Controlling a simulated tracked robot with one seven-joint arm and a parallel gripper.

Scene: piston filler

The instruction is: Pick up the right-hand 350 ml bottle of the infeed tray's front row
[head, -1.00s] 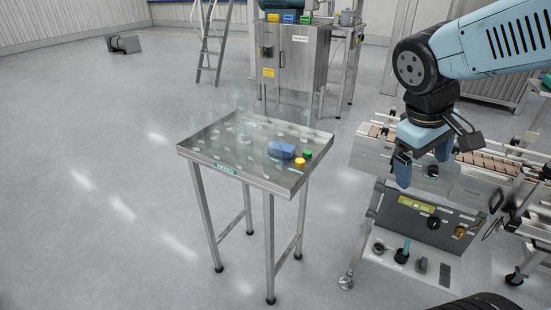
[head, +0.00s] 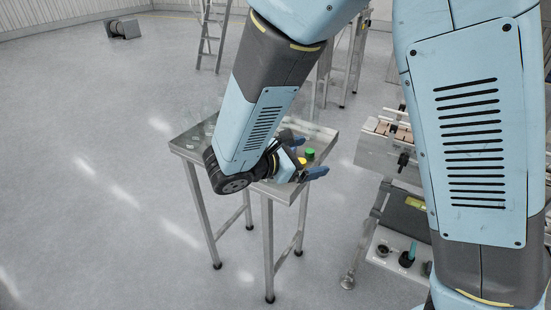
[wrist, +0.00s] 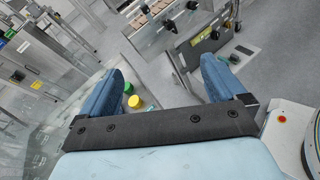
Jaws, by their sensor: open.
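The infeed tray (head: 183,150) is a steel-topped stand in the middle of the head view. Its clear bottles are very faint there, and my arm covers most of the tray, so I cannot make out the right-hand front bottle. My gripper (head: 309,157) is over the tray's right side, with its blue fingers spread and pointing right. In the wrist view my gripper (wrist: 160,72) is open, with nothing held between the fingers. Faint clear shapes show at the left edge of the wrist view, too blurred to tell apart.
A conveyor machine (head: 385,150) stands to the right.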

